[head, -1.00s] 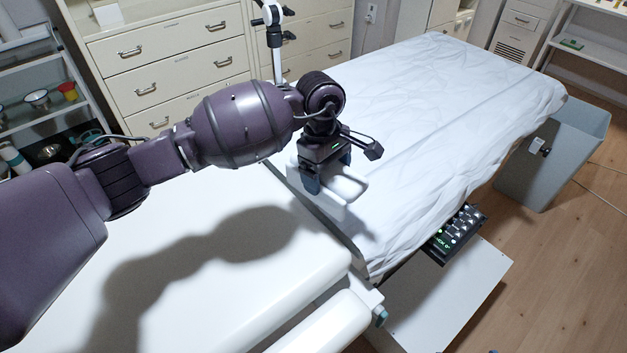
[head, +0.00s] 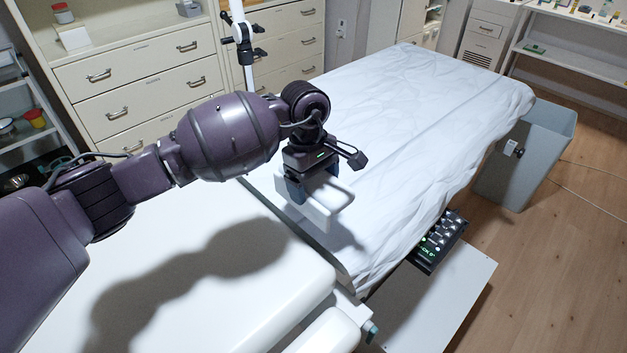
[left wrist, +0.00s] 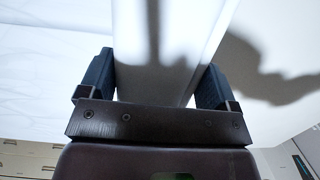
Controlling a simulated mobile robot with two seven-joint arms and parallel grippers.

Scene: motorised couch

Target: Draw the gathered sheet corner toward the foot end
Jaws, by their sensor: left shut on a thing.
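The white sheet (head: 400,120) lies over the flat section of the couch, lightly creased, and hangs a little over the long right side. My left gripper (head: 313,190) is over the near end of the sheet, close to the gap between the couch sections. It is shut on a pale, block-like gathered sheet corner (head: 325,208). In the left wrist view, the gathered corner (left wrist: 165,45) stands between the two dark blue fingers of the left gripper (left wrist: 157,80). I cannot tell whether its lower edge touches the couch. My right gripper is not in view.
The bare white couch section (head: 200,270) fills the near left, under my arm's shadow. A black control box (head: 440,240) sticks out below the sheet's right side. A grey bin (head: 530,160) stands at the right. Drawer cabinets (head: 140,80) line the back.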

